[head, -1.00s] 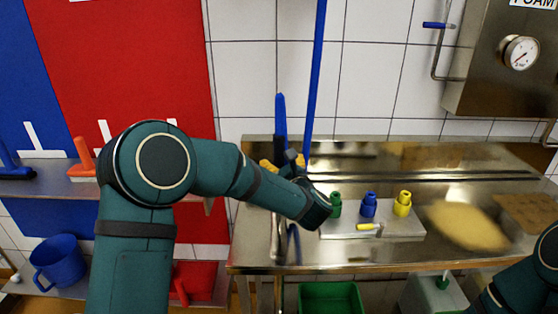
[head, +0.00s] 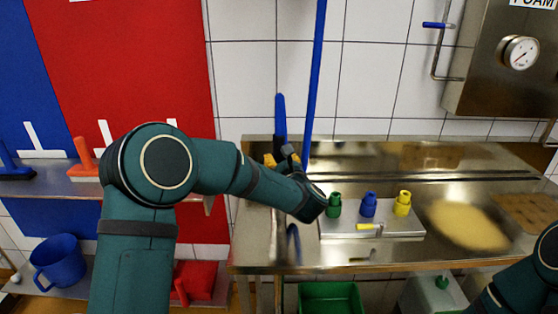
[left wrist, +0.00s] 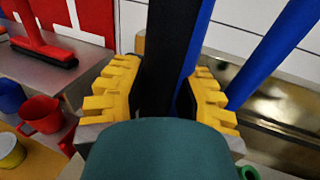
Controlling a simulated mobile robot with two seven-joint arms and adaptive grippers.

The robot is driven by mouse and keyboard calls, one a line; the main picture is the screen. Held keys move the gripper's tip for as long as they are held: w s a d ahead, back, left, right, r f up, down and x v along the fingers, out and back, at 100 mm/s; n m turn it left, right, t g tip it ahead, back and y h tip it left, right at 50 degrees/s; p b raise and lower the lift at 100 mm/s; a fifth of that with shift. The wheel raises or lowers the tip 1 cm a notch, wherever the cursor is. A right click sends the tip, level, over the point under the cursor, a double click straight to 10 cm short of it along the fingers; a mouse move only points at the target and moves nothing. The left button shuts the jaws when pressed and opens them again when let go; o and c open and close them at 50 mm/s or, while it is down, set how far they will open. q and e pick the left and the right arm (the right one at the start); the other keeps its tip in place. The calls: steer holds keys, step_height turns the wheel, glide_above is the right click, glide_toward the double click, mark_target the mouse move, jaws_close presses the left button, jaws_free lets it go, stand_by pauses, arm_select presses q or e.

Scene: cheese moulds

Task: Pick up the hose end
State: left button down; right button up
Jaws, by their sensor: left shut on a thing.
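The hose end (head: 281,113) is an upright blue and dark piece in front of the tiled wall, at the left end of the steel counter. My left gripper (head: 282,160) is at its lower part, with yellow fingers on either side. In the left wrist view my left gripper (left wrist: 162,95) is shut on the hose end (left wrist: 170,55), which stands upright between the fingers. Its lower part is hidden behind my wrist. My right gripper is out of view; only part of my right arm shows at the lower right.
A blue hose length (head: 317,70) runs upright just right of the hose end. Green (head: 334,205), blue (head: 368,206) and yellow (head: 402,203) nozzles stand on a steel plate on the counter (head: 300,258).

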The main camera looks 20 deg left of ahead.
mark_target(279, 125)
arm_select(q)
step_height(279, 125, up, 10)
steer(key=shift+f+p, duration=0.25)
steer(key=shift+p, duration=0.35)
steer(key=shift+r, duration=1.25)
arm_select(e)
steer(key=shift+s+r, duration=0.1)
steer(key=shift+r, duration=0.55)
